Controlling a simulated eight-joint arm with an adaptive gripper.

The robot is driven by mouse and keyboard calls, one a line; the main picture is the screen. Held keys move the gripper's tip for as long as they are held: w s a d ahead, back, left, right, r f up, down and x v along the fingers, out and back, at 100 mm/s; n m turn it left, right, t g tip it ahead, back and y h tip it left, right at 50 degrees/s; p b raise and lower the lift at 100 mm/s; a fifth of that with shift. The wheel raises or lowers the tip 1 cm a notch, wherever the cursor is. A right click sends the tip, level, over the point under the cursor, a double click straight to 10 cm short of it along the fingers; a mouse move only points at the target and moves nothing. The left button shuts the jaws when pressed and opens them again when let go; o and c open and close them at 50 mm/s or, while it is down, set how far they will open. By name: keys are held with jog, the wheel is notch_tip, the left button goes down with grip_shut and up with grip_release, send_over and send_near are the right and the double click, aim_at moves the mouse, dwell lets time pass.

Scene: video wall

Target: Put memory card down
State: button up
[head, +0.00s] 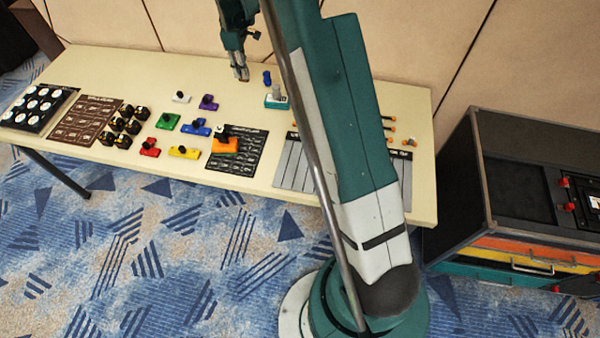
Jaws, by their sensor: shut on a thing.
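My gripper (241,75) is above the back middle of the cream table (330,90), pointing down. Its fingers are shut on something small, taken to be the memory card. The card's shape and colour cannot be made out at this size. A small blue object (267,78) and a teal-and-white box (277,101) with a grey top piece stand just right of the gripper. I cannot tell how high the fingertips are above the table.
Several coloured knobbed blocks, including a purple one (208,102), lie left of the gripper. An orange block (225,146) sits on a black mat (240,160). A brown board (88,120) lies at left. My arm hides part of the grey-striped panel (290,165). A black cabinet (475,180) stands right.

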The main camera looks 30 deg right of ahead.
jog(key=s+a+b, duration=0.1)
jog(key=s+b, duration=0.6)
jog(key=s, duration=4)
jog(key=shift+a+m, duration=0.3)
jog(key=shift+a, duration=0.05)
jog(key=shift+f+b, duration=0.15)
jog(key=shift+b, duration=0.15)
jog(key=shift+f+b, duration=0.85)
jog(key=shift+f, duration=1.95)
jog(key=shift+f+b, duration=0.65)
jog(key=shift+f, duration=1.4)
jog(key=shift+f, duration=0.15)
